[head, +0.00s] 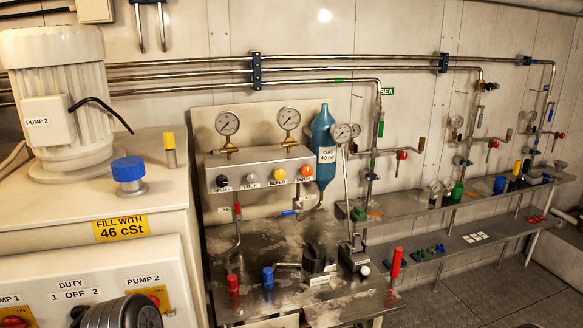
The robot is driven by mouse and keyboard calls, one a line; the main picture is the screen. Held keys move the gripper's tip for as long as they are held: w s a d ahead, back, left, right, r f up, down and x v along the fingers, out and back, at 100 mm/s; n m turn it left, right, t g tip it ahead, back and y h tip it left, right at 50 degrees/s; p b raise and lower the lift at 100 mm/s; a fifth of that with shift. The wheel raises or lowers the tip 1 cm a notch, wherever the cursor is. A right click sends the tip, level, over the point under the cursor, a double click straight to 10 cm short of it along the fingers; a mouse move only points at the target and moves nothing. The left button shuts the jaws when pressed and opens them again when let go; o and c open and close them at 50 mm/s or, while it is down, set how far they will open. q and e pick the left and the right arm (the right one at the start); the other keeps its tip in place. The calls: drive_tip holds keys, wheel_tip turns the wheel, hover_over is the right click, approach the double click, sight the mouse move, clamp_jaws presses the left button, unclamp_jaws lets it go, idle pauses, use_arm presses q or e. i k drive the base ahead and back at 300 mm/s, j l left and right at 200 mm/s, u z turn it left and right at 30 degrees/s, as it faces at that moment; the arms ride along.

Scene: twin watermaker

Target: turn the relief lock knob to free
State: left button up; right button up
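A grey valve block (262,168) on the back board carries a row of small knobs on its front. The knobs are black (223,181), pale grey (251,177), yellow (279,173) and orange (306,171). Small labels sit under them and are hard to read; the one under the black knob looks like RELIEF. I cannot tell for sure which is the lock knob or how it is turned.
Two gauges (228,123) stand above the block, with a blue cylinder (323,143) at its right. A worn bench (335,310) below holds red and blue fittings and a dark device. The pump cabinet (165,215) fills the left. A dark ribbed shape (122,312) covers part of its panel.

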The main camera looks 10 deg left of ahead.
sight(251, 177)
drive_tip(key=i+l, duration=0.15)
drive_tip(key=l, duration=0.2)
drive_tip(key=i+l, duration=0.15)
drive_tip(key=l, duration=0.2)
drive_tip(key=i+l+u, duration=0.1)
drive_tip(key=l, duration=0.25)
drive_tip(key=i+l, duration=0.2)
drive_tip(key=l, duration=0.15)
drive_tip(key=i+l, duration=0.15)
drive_tip(key=l, duration=0.2)
drive_tip(key=u, duration=0.05)
